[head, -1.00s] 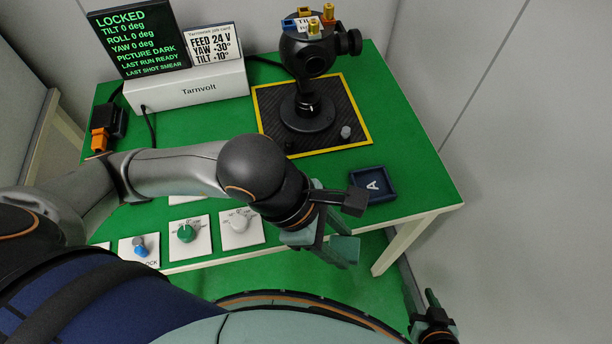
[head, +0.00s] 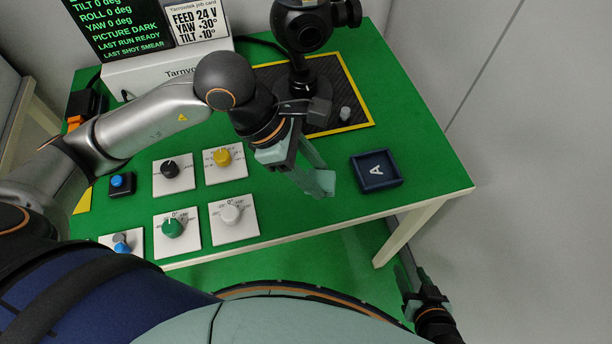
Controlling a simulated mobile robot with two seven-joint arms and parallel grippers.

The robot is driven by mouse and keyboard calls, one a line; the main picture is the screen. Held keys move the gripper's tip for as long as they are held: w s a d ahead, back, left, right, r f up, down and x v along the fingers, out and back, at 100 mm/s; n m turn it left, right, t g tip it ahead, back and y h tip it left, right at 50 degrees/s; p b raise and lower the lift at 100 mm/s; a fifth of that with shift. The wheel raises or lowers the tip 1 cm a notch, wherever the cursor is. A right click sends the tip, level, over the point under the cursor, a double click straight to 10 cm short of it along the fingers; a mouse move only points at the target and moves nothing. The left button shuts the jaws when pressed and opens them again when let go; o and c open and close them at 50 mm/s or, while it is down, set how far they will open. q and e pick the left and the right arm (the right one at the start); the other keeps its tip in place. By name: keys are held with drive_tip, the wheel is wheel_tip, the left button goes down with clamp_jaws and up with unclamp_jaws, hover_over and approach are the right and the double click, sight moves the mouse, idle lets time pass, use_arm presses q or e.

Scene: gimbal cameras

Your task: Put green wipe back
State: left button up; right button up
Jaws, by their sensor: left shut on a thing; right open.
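My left gripper (head: 305,175) hangs over the right front part of the green table, left of a small dark blue tray marked A (head: 376,171). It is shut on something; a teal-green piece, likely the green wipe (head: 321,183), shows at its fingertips. Its colour is close to that of the gripper parts, so its outline is hard to tell. The tray looks empty apart from its letter. My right gripper (head: 428,292) is open and empty, low at the right, off the table.
A black camera gimbal (head: 303,30) stands on a yellow-edged dark mat (head: 358,108) with a small grey knob (head: 345,114). Several dial cards, including a yellow dial (head: 222,157) and a green dial (head: 172,227), lie at front left. A Tarnvolt box (head: 130,74) stands behind. Table right of the tray is clear.

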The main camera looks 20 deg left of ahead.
use_arm(q)
drive_tip(key=w+f, duration=0.1)
drive_tip(key=w+a+f, duration=0.1)
drive_tip(key=f, duration=0.1)
drive_tip(key=w+a+f, duration=0.1)
drive_tip(key=f, duration=0.1)
drive_tip(key=shift+w+a+f, duration=0.1)
drive_tip(key=shift+a+f, duration=0.05)
drive_tip(key=shift+a, duration=0.05)
drive_tip(key=shift+w+a+f, duration=0.1)
drive_tip(key=shift+f, duration=0.8)
drive_tip(key=shift+w+a+f, duration=0.1)
drive_tip(key=shift+f, duration=0.75)
drive_tip(key=shift+f, duration=0.1)
drive_tip(key=o, duration=1.2)
drive_tip(key=shift+r, duration=0.2)
drive_tip(key=v, duration=1.1)
drive_tip(key=shift+a+r, duration=0.2)
drive_tip(key=shift+r, duration=0.15)
